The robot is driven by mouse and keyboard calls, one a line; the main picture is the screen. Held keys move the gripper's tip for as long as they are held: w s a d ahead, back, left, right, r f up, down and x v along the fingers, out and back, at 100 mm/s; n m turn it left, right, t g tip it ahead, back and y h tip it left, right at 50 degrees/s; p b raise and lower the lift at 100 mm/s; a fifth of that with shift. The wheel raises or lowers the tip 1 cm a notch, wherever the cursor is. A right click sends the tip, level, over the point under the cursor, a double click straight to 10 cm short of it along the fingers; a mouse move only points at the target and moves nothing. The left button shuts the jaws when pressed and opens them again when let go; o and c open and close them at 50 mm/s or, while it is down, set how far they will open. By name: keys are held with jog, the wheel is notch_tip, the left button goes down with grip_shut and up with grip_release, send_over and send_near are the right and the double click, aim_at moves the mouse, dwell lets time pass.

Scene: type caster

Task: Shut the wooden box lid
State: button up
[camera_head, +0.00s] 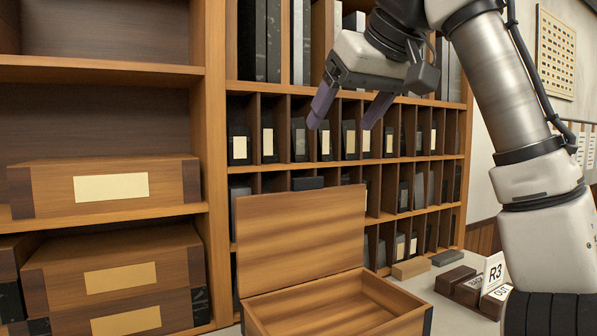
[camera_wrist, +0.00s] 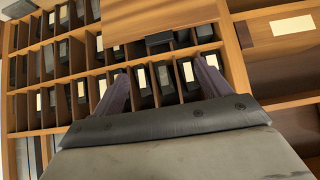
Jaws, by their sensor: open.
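The wooden box (camera_head: 338,308) stands open on the table, its inside empty where I can see it. Its lid (camera_head: 300,240) is raised upright at the back of the box, leaning slightly back. In the wrist view, a plain wooden panel at the top edge looks like the lid (camera_wrist: 160,20). My gripper (camera_head: 345,117) hangs above the lid, in front of the shelf cubbies, with its purple fingers apart and nothing between them. The fingers also show in the wrist view (camera_wrist: 163,82), spread and empty. The gripper is not touching the lid.
A cubby shelf (camera_head: 375,92) full of dark blocks with pale labels stands behind the box. Wooden cases (camera_head: 112,187) fill the left shelves.

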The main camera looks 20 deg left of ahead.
aim_at(309, 177)
jog(key=p+x, duration=0.2)
jog(key=x, duration=1.1)
jog(key=shift+w+a+f, duration=0.15)
jog(key=shift+a+f, duration=0.05)
jog(key=shift+f, duration=0.05)
jog(key=c, duration=1.4)
